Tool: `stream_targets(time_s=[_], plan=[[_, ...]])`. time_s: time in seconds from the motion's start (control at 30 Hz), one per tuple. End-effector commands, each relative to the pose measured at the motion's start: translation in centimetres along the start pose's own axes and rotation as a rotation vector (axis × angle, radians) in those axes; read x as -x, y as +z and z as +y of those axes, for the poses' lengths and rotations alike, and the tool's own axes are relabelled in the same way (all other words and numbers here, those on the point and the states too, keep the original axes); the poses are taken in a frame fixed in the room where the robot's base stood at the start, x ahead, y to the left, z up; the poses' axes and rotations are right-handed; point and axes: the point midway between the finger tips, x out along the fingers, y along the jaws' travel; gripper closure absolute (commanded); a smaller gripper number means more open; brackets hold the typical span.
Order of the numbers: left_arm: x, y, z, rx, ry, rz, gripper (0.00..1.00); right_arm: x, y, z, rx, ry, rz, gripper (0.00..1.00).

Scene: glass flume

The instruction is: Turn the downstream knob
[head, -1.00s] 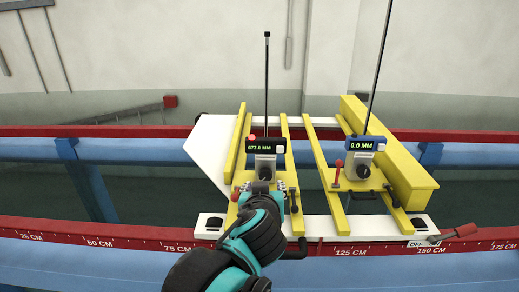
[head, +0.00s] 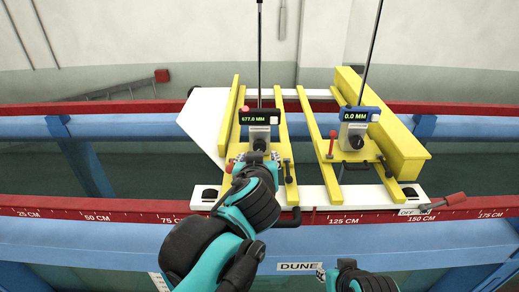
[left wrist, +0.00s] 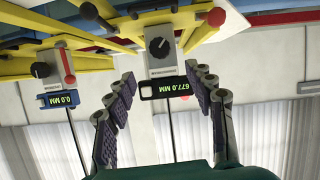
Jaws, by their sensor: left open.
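Two point gauges stand on yellow carriages. The left gauge (head: 261,118) reads 677.0 MM and has a black knob (head: 259,145) below its display. The right, blue gauge (head: 360,114) reads 0.0 MM and has a black knob (head: 356,142). I cannot read which is labelled downstream. My left gripper (head: 258,157) is open in front of the left knob. In the upside-down left wrist view, its open fingers (left wrist: 165,82) flank the 677.0 MM display (left wrist: 174,87), with that knob (left wrist: 160,47) beyond the tips. My right gripper (head: 324,274) shows at the bottom edge, apart from the gauges.
Red-handled levers (head: 331,143) stand beside the gauges. Tall thin rods rise above the displays. A red ruled rail (head: 130,212) runs along the flume front, and another lever (head: 447,202) sticks out at the right. A black crank (head: 290,219) is near my left forearm.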

Motion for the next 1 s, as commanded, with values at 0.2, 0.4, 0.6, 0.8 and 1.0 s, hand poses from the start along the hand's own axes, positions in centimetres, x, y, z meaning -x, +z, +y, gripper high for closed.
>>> stream_targets(time_s=[0.2, 0.4, 0.6, 0.8, 1.0], plan=[[-1.1, 0.5, -0.1, -0.110, -0.014, 0.042, 0.46, -0.3, 0.2, 0.0, 0.000, 0.000, 0.000, 0.70], [-4.2, 2.5, -0.1, -0.628, -0.103, 0.228, 0.46, -1.2, 0.8, 0.0, 0.000, 0.000, 0.000, 0.70], [-4.8, 3.8, 0.2, -0.991, -0.193, 0.344, 0.46, -1.6, 1.1, 0.0, 0.000, 0.000, 0.000, 0.70], [-6.4, 3.0, 0.2, -1.038, -0.209, 0.356, 0.46, -1.3, 0.9, 0.0, 0.000, 0.000, 0.000, 0.70], [-9.5, 1.7, 0.2, -1.035, -0.208, 0.356, 0.46, -0.9, 0.6, 0.0, 0.000, 0.000, 0.000, 0.70]])
